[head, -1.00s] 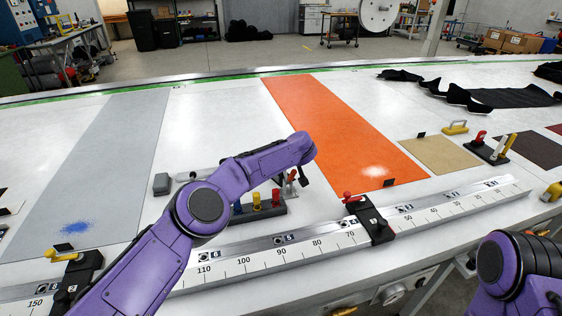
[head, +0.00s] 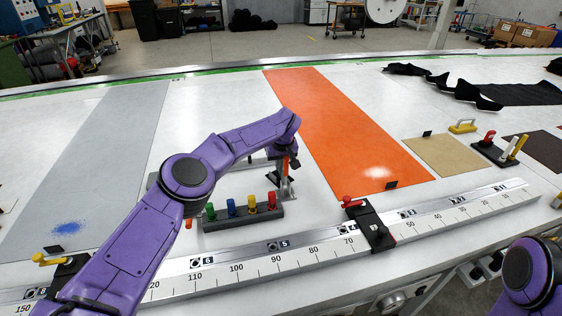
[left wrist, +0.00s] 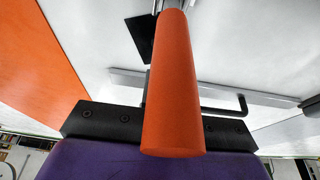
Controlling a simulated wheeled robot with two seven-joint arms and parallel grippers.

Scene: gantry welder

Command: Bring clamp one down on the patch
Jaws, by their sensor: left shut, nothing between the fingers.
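An upright clamp lever with an orange-red handle (head: 286,166) stands right of the middle of the white table in the head view. I take it for clamp one, but no number on it is readable. My left gripper (head: 291,160) is shut and empty, right at this handle; contact cannot be told. In the left wrist view the orange handle (left wrist: 172,85) fills the middle, in front of the gripper's black mount. A black square (left wrist: 142,36) lies on the pale surface beyond it; whether it is the patch is unclear. My right gripper is not in view.
A rack of coloured handles (head: 242,217) stands just in front of the lever. A long ruler rail (head: 320,250) with black sliding stops (head: 372,226) runs along the front edge. An orange sheet (head: 345,130) lies to the right, a grey sheet (head: 95,160) to the left.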

